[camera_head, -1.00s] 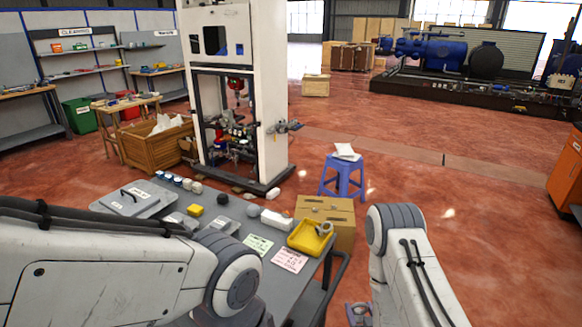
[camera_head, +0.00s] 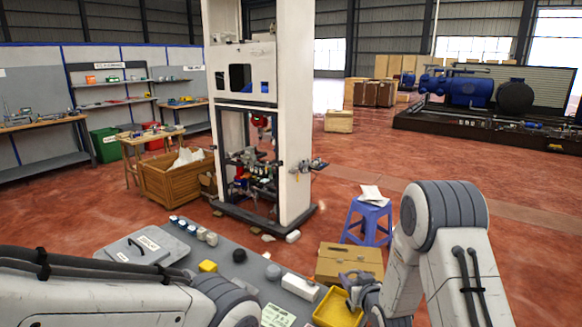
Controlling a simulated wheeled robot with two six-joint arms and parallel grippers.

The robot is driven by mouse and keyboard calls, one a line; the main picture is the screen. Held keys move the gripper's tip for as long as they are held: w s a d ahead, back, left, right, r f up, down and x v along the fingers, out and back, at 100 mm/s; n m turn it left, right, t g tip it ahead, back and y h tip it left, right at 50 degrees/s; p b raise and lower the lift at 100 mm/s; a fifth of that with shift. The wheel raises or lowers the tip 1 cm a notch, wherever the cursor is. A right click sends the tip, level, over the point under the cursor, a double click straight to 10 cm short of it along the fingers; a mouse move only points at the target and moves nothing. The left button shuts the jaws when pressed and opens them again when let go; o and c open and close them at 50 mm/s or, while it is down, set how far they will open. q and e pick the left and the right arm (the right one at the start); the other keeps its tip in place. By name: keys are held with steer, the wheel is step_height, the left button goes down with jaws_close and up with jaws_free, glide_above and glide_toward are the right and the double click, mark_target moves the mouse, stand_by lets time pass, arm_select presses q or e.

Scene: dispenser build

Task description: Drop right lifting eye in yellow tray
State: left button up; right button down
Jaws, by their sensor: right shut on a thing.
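The yellow tray (camera_head: 332,311) sits at the right end of the grey table, partly cut by the bottom of the view. My right gripper (camera_head: 354,287) is over the tray's back right side. It is shut on a small grey thing, which I take to be the right lifting eye; its shape blends with the grey jaws. I cannot tell whether it touches the tray.
A cardboard box (camera_head: 350,262) stands just behind the tray. A blue stool (camera_head: 368,222) stands beyond it.

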steer(key=shift+w+a+f+b, duration=0.1)
steer(key=shift+f+b, duration=0.25)
steer(key=shift+f, duration=0.2)
steer(key=f+b, duration=0.1)
steer(key=f, duration=0.1)
steer(key=f+b, duration=0.1)
steer(key=f, duration=0.1)
steer(key=shift+a+f+b, duration=0.2)
steer(key=shift+f+b, duration=0.15)
steer(key=shift+c, duration=0.4)
jaws_free()
